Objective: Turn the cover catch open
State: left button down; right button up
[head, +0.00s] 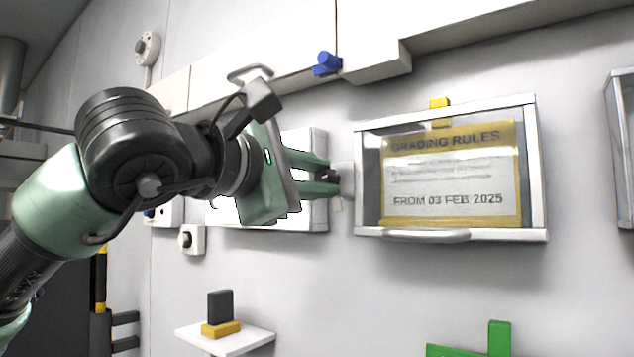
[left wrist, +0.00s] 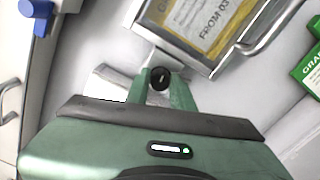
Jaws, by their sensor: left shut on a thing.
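The clear cover (head: 450,236) is a framed case on the wall with a "Grading rules" notice (head: 452,185) inside; it is shut. Its lower edge and the notice also show in the left wrist view (left wrist: 205,30). The catch (left wrist: 160,78) is a small dark round knob at the left side of the cover, between my fingertips. My left gripper (head: 335,180) reaches in from the left and is shut on the catch; in the left wrist view its green fingers (left wrist: 165,92) sit on either side of it. The fingers hide most of the catch in the head view. My right gripper is not in view.
A white panel (head: 312,215) is behind my gripper. A blue knob (head: 327,63) is on the box above. A small white shelf (head: 228,338) with a dark and yellow block is below. A green object (head: 498,340) is at the lower right. Another case (head: 622,150) is at the right edge.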

pick_arm(q)
jog(key=shift+m, duration=1.2)
jog(key=c, duration=1.2)
grip_release()
jog(key=shift+s, duration=0.1)
jog(key=shift+s+a+f+b, duration=0.1)
jog(key=shift+s+a+b, duration=0.15)
jog(key=shift+s+b, duration=0.05)
jog(key=b+v, duration=0.2)
jog(key=v, duration=0.5)
